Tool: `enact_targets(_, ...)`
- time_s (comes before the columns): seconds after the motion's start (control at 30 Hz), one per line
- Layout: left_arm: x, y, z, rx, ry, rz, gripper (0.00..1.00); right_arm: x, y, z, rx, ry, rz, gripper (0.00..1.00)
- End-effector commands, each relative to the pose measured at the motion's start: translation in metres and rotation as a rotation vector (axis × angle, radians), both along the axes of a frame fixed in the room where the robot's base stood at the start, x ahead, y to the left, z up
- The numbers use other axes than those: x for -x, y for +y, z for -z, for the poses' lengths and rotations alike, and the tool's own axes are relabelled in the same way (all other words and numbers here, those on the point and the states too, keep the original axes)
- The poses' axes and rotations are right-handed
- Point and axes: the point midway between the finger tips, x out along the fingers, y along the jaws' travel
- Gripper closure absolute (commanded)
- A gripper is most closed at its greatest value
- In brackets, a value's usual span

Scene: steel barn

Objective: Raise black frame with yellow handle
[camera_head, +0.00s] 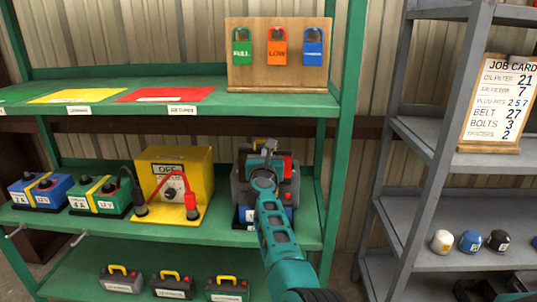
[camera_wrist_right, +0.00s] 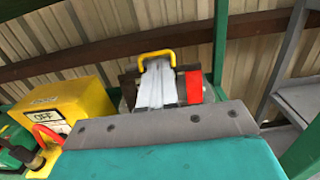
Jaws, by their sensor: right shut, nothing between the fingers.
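The yellow handle (camera_wrist_right: 157,53) arches at the far end of my right gripper's pale fingers in the right wrist view. Dark parts of the black frame (camera_wrist_right: 128,90) show beside the fingers, with a red piece (camera_wrist_right: 194,87) at their right. In the head view my right gripper (camera_head: 267,148) is over the right end of the middle shelf and hides most of the frame; a bit of yellow (camera_head: 258,142) shows behind it. The gripper is shut and empty; whether it touches the handle I cannot tell. A blue block (camera_head: 246,214) is partly visible below. My left gripper is out of view.
A yellow box marked OFF (camera_head: 190,158) with cables stands close to the left of my gripper. Blue (camera_head: 40,192) and green (camera_head: 100,195) batteries are farther left. The green upper shelf (camera_head: 220,107) and right post (camera_head: 345,150) bound the space. Several yellow-handled dark blocks (camera_head: 173,286) sit below.

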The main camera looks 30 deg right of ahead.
Motion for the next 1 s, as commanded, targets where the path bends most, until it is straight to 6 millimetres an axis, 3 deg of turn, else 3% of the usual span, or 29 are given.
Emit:
enact_targets(0.43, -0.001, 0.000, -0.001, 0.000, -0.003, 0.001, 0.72, 0.000, 0.000, 0.000, 0.003, 0.002, -0.001, 1.00)
enact_targets(0.57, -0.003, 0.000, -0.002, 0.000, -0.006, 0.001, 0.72, 0.009, -0.001, 0.012, 0.106, 0.050, -0.011, 1.00)
enact_targets(0.67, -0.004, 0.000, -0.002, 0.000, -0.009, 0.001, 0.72, 0.028, -0.001, 0.033, 0.336, 0.152, -0.039, 1.00)
enact_targets(0.77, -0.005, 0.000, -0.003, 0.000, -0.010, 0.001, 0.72, 0.055, 0.009, 0.062, 0.671, 0.297, -0.096, 1.00)
enact_targets(1.0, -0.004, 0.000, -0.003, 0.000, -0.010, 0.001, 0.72, 0.139, 0.061, 0.142, 1.525, 0.613, -0.306, 1.00)
